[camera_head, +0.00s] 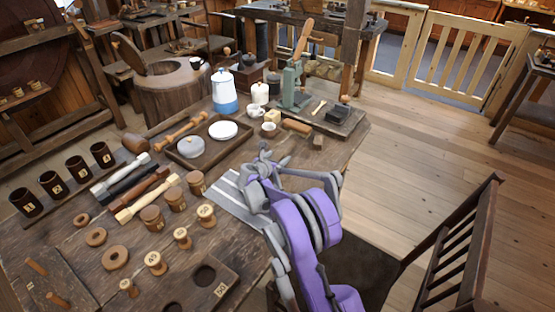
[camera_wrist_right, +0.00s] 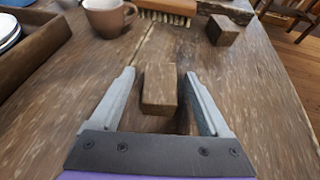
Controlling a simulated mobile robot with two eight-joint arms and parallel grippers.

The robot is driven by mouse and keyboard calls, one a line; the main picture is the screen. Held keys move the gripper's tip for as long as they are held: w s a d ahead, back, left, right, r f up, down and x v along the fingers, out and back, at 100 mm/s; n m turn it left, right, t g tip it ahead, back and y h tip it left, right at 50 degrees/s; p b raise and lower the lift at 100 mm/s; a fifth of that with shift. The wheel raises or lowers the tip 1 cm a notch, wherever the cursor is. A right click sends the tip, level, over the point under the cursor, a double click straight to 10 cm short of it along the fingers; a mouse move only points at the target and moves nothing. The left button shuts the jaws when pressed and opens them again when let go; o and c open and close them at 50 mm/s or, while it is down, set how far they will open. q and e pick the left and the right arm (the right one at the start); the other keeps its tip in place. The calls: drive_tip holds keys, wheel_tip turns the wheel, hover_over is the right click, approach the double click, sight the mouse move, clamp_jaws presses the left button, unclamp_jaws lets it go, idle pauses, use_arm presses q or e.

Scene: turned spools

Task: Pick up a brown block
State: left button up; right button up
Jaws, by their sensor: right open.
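A brown wooden block (camera_wrist_right: 158,88) stands on the table between the two fingers of my right gripper (camera_wrist_right: 160,100) in the right wrist view. The fingers are open, with a gap on each side of the block. In the head view my right gripper (camera_head: 265,155) is over the table near its right edge, and my arm seems to hide this block. A second brown block (camera_wrist_right: 222,30) sits farther off, beyond the right finger; it also shows in the head view (camera_head: 318,142). My left gripper is not in view.
A cup (camera_wrist_right: 108,17) and a brush (camera_wrist_right: 165,8) lie beyond the fingers. A wooden tray (camera_wrist_right: 35,55) is at the left. In the head view, several spools, mugs and a blue-white pot (camera_head: 224,95) crowd the table. A chair (camera_head: 455,245) stands at the right.

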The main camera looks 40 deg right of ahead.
clamp_jaws()
idle(0.4)
drive_tip(key=shift+r, duration=0.1)
